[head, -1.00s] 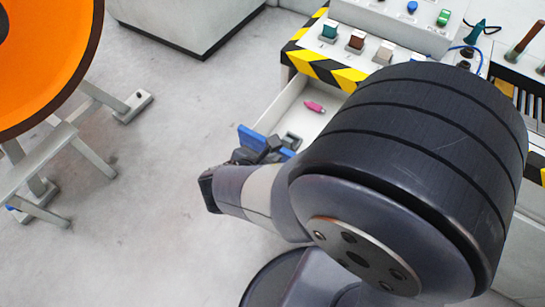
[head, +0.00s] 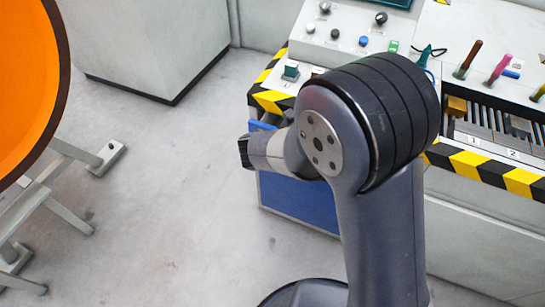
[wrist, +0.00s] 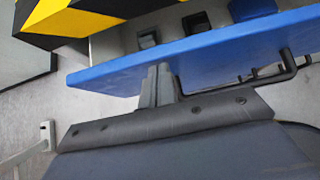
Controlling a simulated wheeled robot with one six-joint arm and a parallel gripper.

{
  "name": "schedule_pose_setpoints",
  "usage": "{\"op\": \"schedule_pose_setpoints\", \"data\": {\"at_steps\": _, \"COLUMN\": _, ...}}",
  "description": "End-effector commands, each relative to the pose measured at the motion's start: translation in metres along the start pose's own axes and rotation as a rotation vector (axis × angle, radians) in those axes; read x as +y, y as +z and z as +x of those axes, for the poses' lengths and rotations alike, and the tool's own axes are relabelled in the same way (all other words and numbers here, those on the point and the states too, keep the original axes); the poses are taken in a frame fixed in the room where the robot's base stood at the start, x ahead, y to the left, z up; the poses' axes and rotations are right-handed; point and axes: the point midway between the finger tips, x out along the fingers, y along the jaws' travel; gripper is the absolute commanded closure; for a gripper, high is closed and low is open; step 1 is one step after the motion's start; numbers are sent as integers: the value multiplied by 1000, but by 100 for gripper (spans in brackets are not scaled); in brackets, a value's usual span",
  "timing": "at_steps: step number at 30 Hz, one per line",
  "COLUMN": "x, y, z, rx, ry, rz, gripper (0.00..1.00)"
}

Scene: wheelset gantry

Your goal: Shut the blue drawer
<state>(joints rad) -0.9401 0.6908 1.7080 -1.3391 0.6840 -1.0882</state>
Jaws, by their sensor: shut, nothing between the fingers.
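The blue drawer front (head: 262,126) shows in the head view just below the striped bench edge, left of my arm, which hides most of it. In the wrist view the blue front (wrist: 215,45) crosses the picture as a tilted slab with a dark bar handle (wrist: 275,72) on its right part. My gripper (wrist: 160,72) is shut and empty. Its fingertips are at the near face of the blue front, left of the handle, and appear to touch it.
A yellow-and-black striped edge (head: 480,170) runs along the bench, with buttons and upright coloured handles above. A larger blue panel (head: 300,205) lies below. An orange wheel (head: 28,80) on a grey stand is at left. Floor between is clear (head: 170,190).

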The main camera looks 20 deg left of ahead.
Motion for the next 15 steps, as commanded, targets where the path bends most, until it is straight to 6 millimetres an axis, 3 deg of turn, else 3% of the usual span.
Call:
{"op": "schedule_pose_setpoints", "data": {"at_steps": 6, "x": 0, "y": 24, "z": 25, "rx": -1, "ry": -1, "rz": 2, "gripper": 100}}
{"op": "schedule_pose_setpoints", "data": {"at_steps": 15, "x": 0, "y": 35, "z": 38, "rx": -2, "ry": 1, "rz": 1, "gripper": 100}}
